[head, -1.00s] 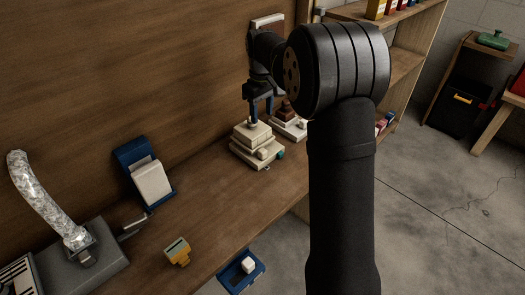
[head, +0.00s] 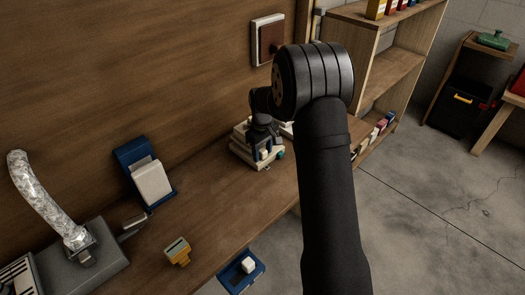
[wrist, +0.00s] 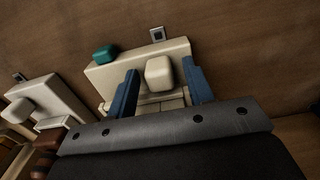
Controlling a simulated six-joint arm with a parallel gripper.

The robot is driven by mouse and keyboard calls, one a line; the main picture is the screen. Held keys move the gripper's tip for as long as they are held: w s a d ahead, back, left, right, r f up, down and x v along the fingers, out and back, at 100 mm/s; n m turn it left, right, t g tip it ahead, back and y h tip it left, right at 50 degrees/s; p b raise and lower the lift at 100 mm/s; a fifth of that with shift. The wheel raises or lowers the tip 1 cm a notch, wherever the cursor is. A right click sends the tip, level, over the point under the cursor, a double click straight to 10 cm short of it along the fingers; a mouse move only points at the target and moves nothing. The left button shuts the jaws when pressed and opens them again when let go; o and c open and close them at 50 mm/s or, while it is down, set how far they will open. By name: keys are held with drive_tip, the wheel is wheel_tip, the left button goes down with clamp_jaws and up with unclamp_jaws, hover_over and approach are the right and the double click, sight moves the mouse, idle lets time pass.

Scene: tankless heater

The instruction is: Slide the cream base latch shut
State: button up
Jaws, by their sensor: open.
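The cream base (head: 243,157) stands on the wooden bench, partly hidden by my arm in the head view. In the wrist view the cream base (wrist: 110,72) carries a rounded cream latch knob (wrist: 158,73) and a teal block (wrist: 105,53) to the knob's left. My gripper (wrist: 162,78) is open, with one blue finger on each side of the knob. A narrow gap shows on the knob's left; on its right the finger is close, and I cannot tell if it touches. In the head view my gripper (head: 264,150) is low at the base's front.
A second cream unit (wrist: 45,103) with its own knob stands close by on the left in the wrist view. A blue stand (head: 147,175), an orange block (head: 177,250) and a grey box with a foil hose (head: 48,195) are farther left. Bare bench lies between.

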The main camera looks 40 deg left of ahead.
clamp_jaws()
drive_tip(key=shift+w, duration=1.75)
unclamp_jaws()
wheel_tip(320, 180, up, 17)
drive_tip(key=shift+r, duration=0.15)
